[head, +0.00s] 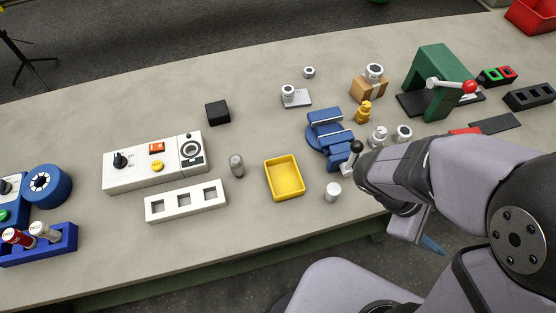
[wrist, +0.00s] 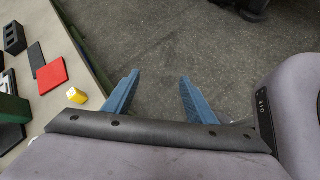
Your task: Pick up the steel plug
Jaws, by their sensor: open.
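A small grey metallic cylinder (head: 236,165) stands upright on the table, between the white control box and the yellow tray. A paler silver cylinder (head: 332,192) stands near the table's front edge, right of the tray. I cannot tell for sure which of these is the steel plug. Neither shows in the wrist view. My gripper (wrist: 158,100) is open, with its two blue fingers apart and nothing between them. It hangs over the floor beyond the table's front edge, and in the head view its fingers are mostly hidden by my arm.
A yellow tray (head: 285,196) and a white block with square holes (head: 186,201) flank the grey cylinder. A blue vise (head: 328,134) stands behind the silver cylinder. A green press (head: 437,75) with a red-knobbed lever is at right.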

